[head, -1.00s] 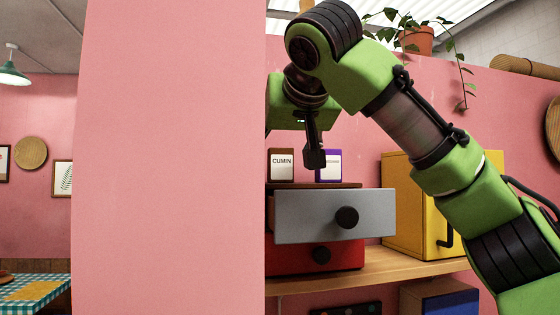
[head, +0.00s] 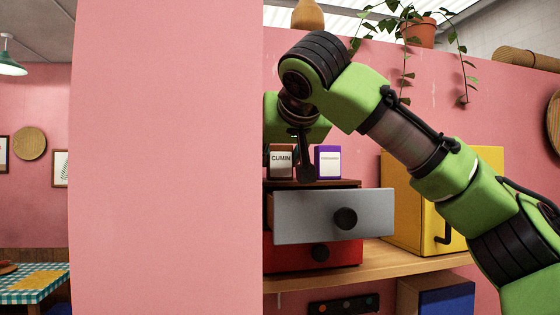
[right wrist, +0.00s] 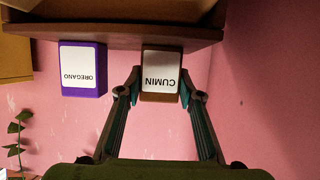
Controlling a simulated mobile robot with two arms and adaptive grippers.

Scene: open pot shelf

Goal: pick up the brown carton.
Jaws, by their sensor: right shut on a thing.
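The brown carton (head: 281,161), with a white CUMIN label, stands upright on top of the small drawer unit (head: 320,184). It also shows in the right wrist view (right wrist: 161,72), upside down there. My right gripper (right wrist: 160,88) has a finger on each side of the carton and is shut on it. In the head view my right gripper (head: 300,162) reaches down at the carton; one finger shows in front and the rest is partly hidden. My left gripper is out of view.
A purple OREGANO carton (head: 328,161) stands close to the right of the brown one. The grey drawer (head: 335,214) below is pulled out. A yellow cabinet (head: 402,210) is on the shelf to the right. A pink wall (head: 165,160) blocks the left side.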

